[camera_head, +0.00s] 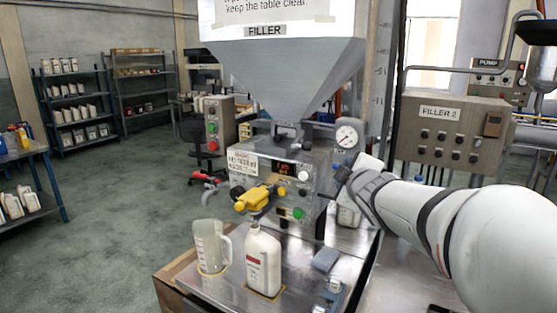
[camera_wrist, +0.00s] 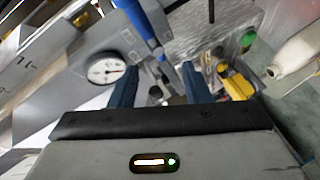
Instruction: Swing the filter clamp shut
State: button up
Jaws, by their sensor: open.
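A blue lever (camera_wrist: 143,22) on metal fittings enters the wrist view at the top; I take it for the filter clamp's handle, but cannot tell how far the clamp stands open. My gripper (camera_wrist: 159,80) is open and empty, its two blue fingers spread beside the filler's fittings. The lever's lower end lies just beyond the gap between the fingers. In the head view my wrist is at the right side of the filler (camera_head: 290,172), below the round gauge (camera_head: 347,136), and hides that part of the machine. The gauge also shows in the wrist view (camera_wrist: 106,70).
A blue-grey block (camera_head: 326,259) lies right of the bottle. The FILLER 2 box (camera_head: 452,132) stands behind my arm.

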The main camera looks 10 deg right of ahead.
aim_at(308, 149)
jog(key=w+a+n+y+b, duration=0.1)
jog(key=n+y, duration=0.2)
jog(key=n, duration=0.1)
jog(key=w+a+r+n+t+y, duration=0.1)
jog(key=w+n+y, duration=0.1)
jog(key=n+y, duration=0.1)
jog(key=w+a+r+n+y+b, duration=0.1)
jog(key=w+a+n+y, duration=0.1)
jog(key=n, duration=0.3)
jog(key=shift+w+a+t+y+b, duration=0.1)
jog(key=shift+w+t+y+b, duration=0.05)
jog(key=shift+t+y+b, duration=0.2)
jog(key=shift+w+a+r, duration=0.2)
jog(key=shift+w, duration=0.05)
jog(key=p+x, duration=0.1)
jog(key=x, duration=0.5)
jog(key=shift+w+a+p, duration=0.2)
jog(key=shift+w+p, duration=0.1)
jog(key=shift+w, duration=0.1)
jog(key=shift+c, duration=0.2)
grip_shut()
